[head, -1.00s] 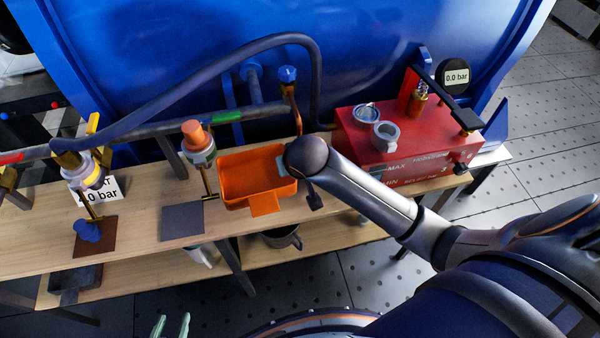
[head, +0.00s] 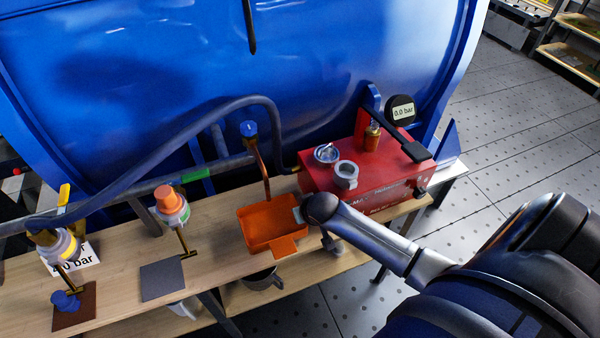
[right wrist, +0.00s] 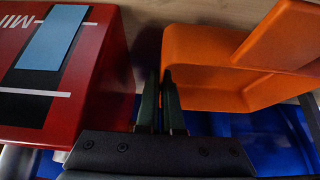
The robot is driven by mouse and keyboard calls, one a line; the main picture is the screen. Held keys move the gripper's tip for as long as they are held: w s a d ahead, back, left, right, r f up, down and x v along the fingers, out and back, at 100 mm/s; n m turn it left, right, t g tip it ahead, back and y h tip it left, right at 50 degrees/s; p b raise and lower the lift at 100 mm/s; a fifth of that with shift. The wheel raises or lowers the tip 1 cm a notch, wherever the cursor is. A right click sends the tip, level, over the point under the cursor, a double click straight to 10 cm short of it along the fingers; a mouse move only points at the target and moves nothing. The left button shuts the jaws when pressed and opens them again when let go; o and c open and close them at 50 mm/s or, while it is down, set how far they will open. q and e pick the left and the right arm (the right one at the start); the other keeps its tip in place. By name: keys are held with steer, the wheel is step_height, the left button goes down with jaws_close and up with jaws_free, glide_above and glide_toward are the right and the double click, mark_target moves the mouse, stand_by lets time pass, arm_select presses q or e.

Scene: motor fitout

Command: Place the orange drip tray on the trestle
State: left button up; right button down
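The orange drip tray (head: 262,228), an open box with a front tab, is over the wooden trestle top (head: 205,262) in the head view, left of the red box. I cannot tell whether its base touches the wood. My right gripper (head: 298,215) is at its right wall. In the right wrist view, the fingers (right wrist: 160,105) are close together on the near edge of the tray (right wrist: 215,65), and they look shut on its wall. My left gripper is not in view.
The red box (head: 350,190) stands just right of the tray, with a gauge (head: 401,111) above. A copper pipe (head: 262,172) with a blue knob hangs down at the tray's back. A grey mat (head: 163,280) and an orange-capped valve (head: 170,204) are to the left.

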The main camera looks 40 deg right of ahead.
steer(key=shift+f, duration=1.2)
steer(key=shift+f, duration=0.1)
steer(key=c, duration=1.5)
jaws_free()
steer(key=shift+f, duration=0.15)
steer(key=o, duration=0.4)
steer(key=shift+r, duration=0.3)
steer(key=p+v, duration=0.2)
steer(key=v, duration=0.9)
steer(key=s+a+f+n+t+y, duration=0.1)
steer(key=s+a+f, duration=0.1)
steer(key=s+a, duration=0.1)
steer(key=s+a+f+n+t+y, duration=0.1)
steer(key=s+a+f+n, duration=0.1)
steer(key=s+a, duration=0.2)
steer(key=s+a+f+n+t+y, duration=0.1)
steer(key=s+a+f, duration=0.1)
steer(key=s+a, duration=0.2)
steer(key=shift+a+f+n+y, duration=0.35)
steer(key=shift+a+n+y, duration=0.05)
steer(key=shift+a, duration=0.25)
